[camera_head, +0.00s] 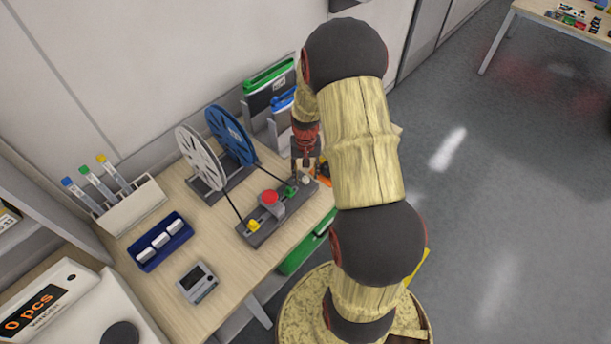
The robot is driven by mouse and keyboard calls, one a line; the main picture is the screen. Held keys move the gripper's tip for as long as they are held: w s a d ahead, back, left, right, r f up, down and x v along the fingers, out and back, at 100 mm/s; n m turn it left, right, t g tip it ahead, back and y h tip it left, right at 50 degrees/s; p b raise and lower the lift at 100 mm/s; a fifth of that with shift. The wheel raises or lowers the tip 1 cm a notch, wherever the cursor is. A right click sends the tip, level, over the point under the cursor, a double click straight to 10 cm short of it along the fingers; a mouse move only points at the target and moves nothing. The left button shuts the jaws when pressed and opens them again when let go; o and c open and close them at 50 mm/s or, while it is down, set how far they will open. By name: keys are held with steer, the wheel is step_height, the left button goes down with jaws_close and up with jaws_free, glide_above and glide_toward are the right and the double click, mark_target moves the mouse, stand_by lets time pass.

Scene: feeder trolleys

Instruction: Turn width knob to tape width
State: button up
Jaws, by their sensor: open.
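A dark grey bar-shaped fixture (262,232) lies along the right part of the wooden table. It bears a yellow knob (253,225), a red round button (270,197) on a grey block, a green knob (291,191) and a small pale knob (306,180). I cannot tell from this view which is the width knob or read any marks. A white reel (199,158) and a blue reel (231,136) stand behind, with dark tape running down to the fixture. My gripper (306,167) is open, pointing down just above the fixture's far right end, close to the pale knob. Its fingertips are small here, and contact cannot be told.
A white rack (133,207) with several tubes, a blue tray (160,242) with white rolls and a small grey device (197,283) are on the left. Green and blue binders (269,86) stand at the back by the wall. Bare tabletop (220,235) lies left of the fixture.

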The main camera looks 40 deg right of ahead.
mark_target(306, 180)
step_height(306, 180, up, 10)
steer(key=shift+r, duration=0.15)
stand_by(0.7)
steer(key=s+a+r+n+t+b, duration=0.2)
steer(key=s+a+r, duration=0.3)
steer(key=a, duration=0.4)
steer(key=s+a+r+n+t+b, duration=0.1)
steer(key=s+a+r+n+b, duration=0.2)
steer(key=a, duration=0.6)
steer(key=s+a+r+n+t+b, duration=0.2)
steer(key=s+a+r+n+b, duration=0.1)
steer(key=s+a+r, duration=0.3)
steer(key=a+r+b, duration=0.1)
steer(key=a, duration=0.1)
steer(key=shift+s+a+r+t, duration=0.15)
steer(key=shift+s+a+t, duration=0.15)
steer(key=shift+s+a, duration=0.1)
